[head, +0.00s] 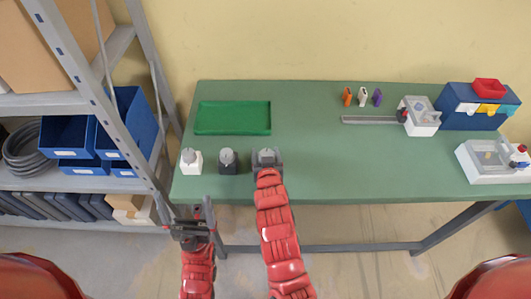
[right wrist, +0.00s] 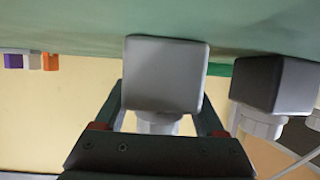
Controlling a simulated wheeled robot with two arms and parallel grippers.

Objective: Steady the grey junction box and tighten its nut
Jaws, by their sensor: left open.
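The grey junction box (head: 267,158) stands near the front edge of the green table, with a light round nut on top. In the right wrist view, which is upside down, the box (right wrist: 165,75) sits between my right gripper's fingers (right wrist: 163,112), one against each side. Its pale nut (right wrist: 157,123) shows there too. In the head view my right gripper (head: 268,171) is mostly hidden by its own arm. My left gripper (head: 190,216) is open and empty, in front of the table edge and apart from the boxes.
A dark box (head: 228,162) and a white box (head: 191,162) stand to the left. Behind are a green tray (head: 233,118), and several coloured small parts (head: 363,97). A rail fixture (head: 421,117) and blue drawers (head: 478,107) are at right. A shelf (head: 90,100) borders the left side.

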